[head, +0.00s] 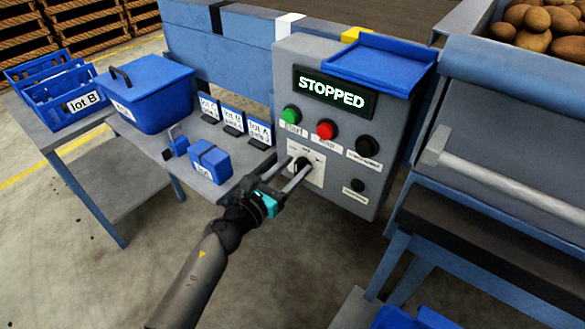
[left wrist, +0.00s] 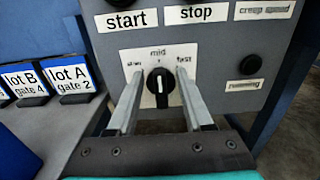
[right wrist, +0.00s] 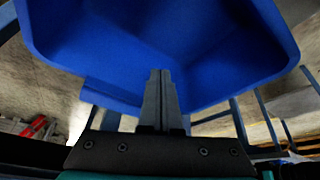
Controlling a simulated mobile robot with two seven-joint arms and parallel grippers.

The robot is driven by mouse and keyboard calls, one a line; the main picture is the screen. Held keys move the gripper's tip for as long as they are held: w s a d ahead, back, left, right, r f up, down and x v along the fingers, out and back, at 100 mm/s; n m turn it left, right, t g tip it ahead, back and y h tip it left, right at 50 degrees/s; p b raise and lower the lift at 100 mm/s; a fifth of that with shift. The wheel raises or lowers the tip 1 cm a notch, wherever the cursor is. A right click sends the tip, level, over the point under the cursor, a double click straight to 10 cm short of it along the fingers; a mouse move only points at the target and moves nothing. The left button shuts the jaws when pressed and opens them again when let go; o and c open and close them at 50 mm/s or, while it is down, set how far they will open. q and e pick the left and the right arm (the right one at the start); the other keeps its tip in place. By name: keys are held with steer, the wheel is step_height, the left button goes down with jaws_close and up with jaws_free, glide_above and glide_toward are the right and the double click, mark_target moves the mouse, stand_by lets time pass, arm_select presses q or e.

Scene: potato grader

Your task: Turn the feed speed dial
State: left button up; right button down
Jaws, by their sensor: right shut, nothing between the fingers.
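The feed speed dial is a black knob (left wrist: 160,84) on a white plate (left wrist: 140,62) marked slow, mid and fast. Its white pointer line stands upright, toward mid. The dial (head: 302,163) also shows in the head view, low on the grey control panel (head: 285,75). My left gripper (left wrist: 160,90) is open, with one finger on each side of the dial. I cannot tell whether the fingers touch it. My right gripper (right wrist: 161,75) is shut and empty, in front of a blue bin (right wrist: 150,50) in the right wrist view; it is not in the head view.
The panel display (head: 334,93) reads STOPPED. A green start button (head: 291,115), a red stop button (head: 326,130) and a black creep speed button (head: 367,146) sit above the dial. Lot cards (head: 232,120) and a blue box (head: 209,163) stand on the bench to the left.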

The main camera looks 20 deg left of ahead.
arm_select(q)
jaws_close()
steer(key=shift+n, duration=0.3)
stand_by(0.4)
steer(key=shift+a+n, duration=0.2)
steer(key=shift+n, duration=0.4)
arm_select(e)
steer(key=shift+f, duration=0.2)
steer(key=shift+s+f+p, duration=0.1)
steer(key=shift+f+p, duration=0.3)
arm_select(q)
steer(key=n, duration=0.4)
steer(key=shift+w+a+f, duration=0.1)
steer(key=shift+w+a, duration=0.05)
steer(key=shift+a, duration=0.2)
arm_select(e)
steer(key=shift+f, duration=0.5)
steer(key=shift+w+a+f+p, duration=0.1)
steer(key=shift+w+f+p, duration=0.15)
steer(key=shift+f+p, duration=0.25)
arm_select(q)
steer(key=n, duration=0.4)
steer(key=shift+w+a+f, duration=0.1)
steer(key=shift+a+f, duration=0.2)
arm_select(e)
steer(key=shift+f+g, duration=0.3)
steer(key=shift+f, duration=0.05)
steer(key=shift+s+f, duration=0.15)
